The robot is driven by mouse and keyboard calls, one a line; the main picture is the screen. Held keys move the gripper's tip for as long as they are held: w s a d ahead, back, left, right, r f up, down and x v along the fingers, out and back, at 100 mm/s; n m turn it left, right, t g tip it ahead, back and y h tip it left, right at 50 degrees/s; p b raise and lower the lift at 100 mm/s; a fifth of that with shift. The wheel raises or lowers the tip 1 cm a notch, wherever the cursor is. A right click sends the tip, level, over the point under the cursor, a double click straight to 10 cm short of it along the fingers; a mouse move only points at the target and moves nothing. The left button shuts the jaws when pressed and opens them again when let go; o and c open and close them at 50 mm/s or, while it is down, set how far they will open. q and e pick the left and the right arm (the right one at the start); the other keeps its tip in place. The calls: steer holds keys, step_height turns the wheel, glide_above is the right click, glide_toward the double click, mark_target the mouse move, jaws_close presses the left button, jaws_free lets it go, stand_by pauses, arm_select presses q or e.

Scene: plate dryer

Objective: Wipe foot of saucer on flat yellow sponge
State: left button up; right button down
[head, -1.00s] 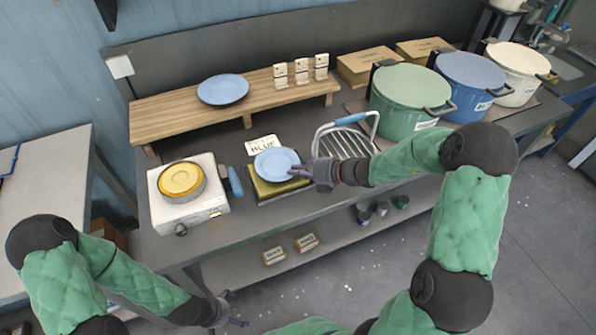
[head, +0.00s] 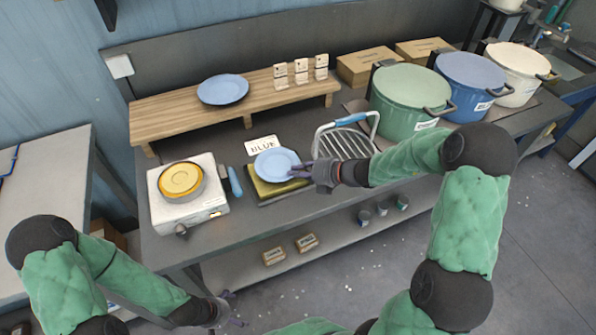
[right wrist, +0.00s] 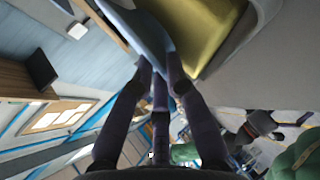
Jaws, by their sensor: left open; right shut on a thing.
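A small blue saucer (head: 275,163) is over the flat yellow sponge (head: 262,188), which lies in a dark tray on the bench. My right gripper (head: 305,170) is shut on the saucer's right rim. In the right wrist view the saucer (right wrist: 142,28) is between my fingers (right wrist: 160,65), with the yellow sponge (right wrist: 205,35) close by. I cannot tell whether the saucer's foot touches the sponge. My left gripper (head: 235,308) is open and empty, low in front of the bench.
A "BLUE" card (head: 262,145) lies behind the sponge. A hot plate with a yellow-topped pan (head: 182,180) stands left, a wire rack (head: 345,140) right. Another blue plate (head: 223,89) is on the wooden shelf (head: 190,115). Green (head: 410,90), blue (head: 470,75) and white (head: 515,65) pots stand right.

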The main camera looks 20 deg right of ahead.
steer(key=shift+f, duration=0.35)
stand_by(0.6)
steer(key=shift+d, duration=0.1)
